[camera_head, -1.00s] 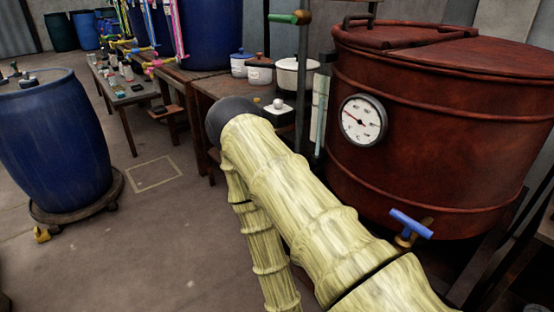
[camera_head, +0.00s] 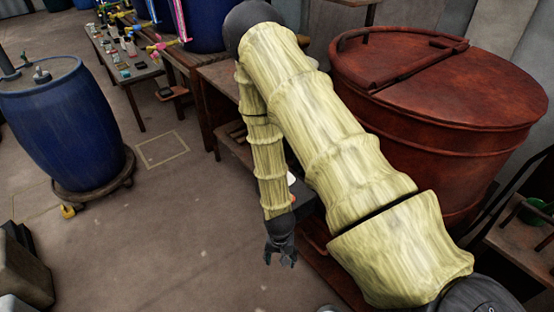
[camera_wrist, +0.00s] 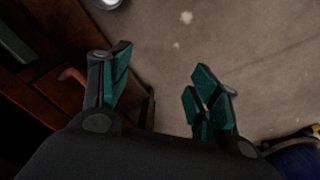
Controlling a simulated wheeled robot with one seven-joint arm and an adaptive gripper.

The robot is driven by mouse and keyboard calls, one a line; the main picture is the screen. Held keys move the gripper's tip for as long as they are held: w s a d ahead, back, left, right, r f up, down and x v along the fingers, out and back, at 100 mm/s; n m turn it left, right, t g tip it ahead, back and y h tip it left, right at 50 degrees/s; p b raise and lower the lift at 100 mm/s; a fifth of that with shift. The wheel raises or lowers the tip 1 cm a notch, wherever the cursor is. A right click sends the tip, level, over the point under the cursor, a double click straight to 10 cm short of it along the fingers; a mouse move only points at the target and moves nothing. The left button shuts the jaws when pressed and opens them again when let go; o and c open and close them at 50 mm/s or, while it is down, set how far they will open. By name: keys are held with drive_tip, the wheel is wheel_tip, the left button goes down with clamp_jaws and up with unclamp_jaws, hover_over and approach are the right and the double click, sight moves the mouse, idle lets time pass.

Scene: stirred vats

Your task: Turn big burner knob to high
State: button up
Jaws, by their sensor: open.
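I cannot make out the big burner knob in either view. My gripper (camera_head: 281,256) hangs fingers-down in the head view, beside the dark bench parts at the foot of the red vat (camera_head: 440,85). It is open and empty; the wrist view shows its two green-padded fingers (camera_wrist: 160,75) spread apart over bare floor. My yellow-sleeved arm hides much of the bench and the vat's left side. A small white and red thing, too small to identify, shows just right of my forearm.
Dark reddish-brown woodwork (camera_wrist: 40,100) lies close on the left in the wrist view. A blue barrel (camera_head: 62,125) stands on a round base at left. A table (camera_head: 135,72) with small items is at the back. The floor (camera_head: 165,225) between is clear.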

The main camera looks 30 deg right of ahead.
drive_tip(key=w+d+r+m+p, duration=0.2)
drive_tip(key=w+r+p, duration=0.1)
drive_tip(key=r+p, duration=0.3)
drive_tip(key=w+d+r+m+p, duration=0.1)
drive_tip(key=w+r+p, duration=0.3)
drive_tip(key=r, duration=0.4)
drive_tip(key=w+d+r+m, duration=0.8)
drive_tip(key=w+d+r, duration=0.25)
drive_tip(key=w, duration=0.45)
drive_tip(key=shift+a+f+p, duration=0.15)
drive_tip(key=shift+f+p, duration=0.1)
drive_tip(key=shift+f, duration=2.2)
drive_tip(key=shift+a+f+p, duration=0.1)
drive_tip(key=shift+f+p, duration=0.1)
drive_tip(key=shift+f, duration=2.25)
drive_tip(key=c, duration=1)
